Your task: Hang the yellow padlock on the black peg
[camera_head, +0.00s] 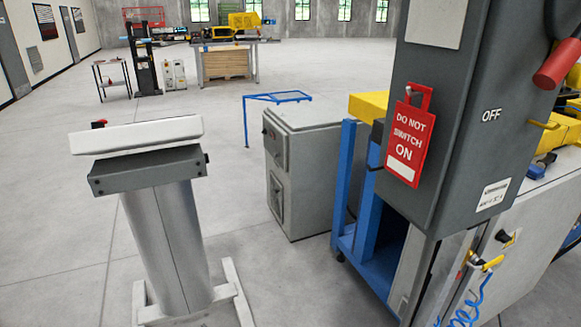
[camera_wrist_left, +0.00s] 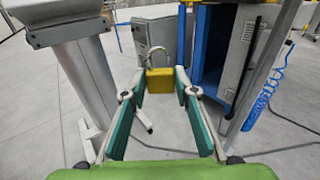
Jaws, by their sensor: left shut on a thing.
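The yellow padlock (camera_wrist_left: 160,81) shows in the left wrist view with its silver shackle upward, leaning a little left. My left gripper (camera_wrist_left: 161,76) is shut on the padlock's body, one fingertip on each side. The head view shows neither gripper nor the padlock. In the head view, a grey switch cabinet (camera_head: 459,130) stands at the right. A red "DO NOT SWITCH ON" tag (camera_head: 410,140) hangs on its face from a small pin near the tag's top. I cannot clearly make out the black peg in either view.
A red-tipped handle (camera_head: 556,64) and a yellow hook-like piece (camera_head: 545,125) stick out from the cabinet's right side. A pedestal with a white top (camera_head: 137,135) stands at the left. A grey box (camera_head: 305,170) and blue frame (camera_head: 346,190) stand nearer the cabinet. Open floor lies between.

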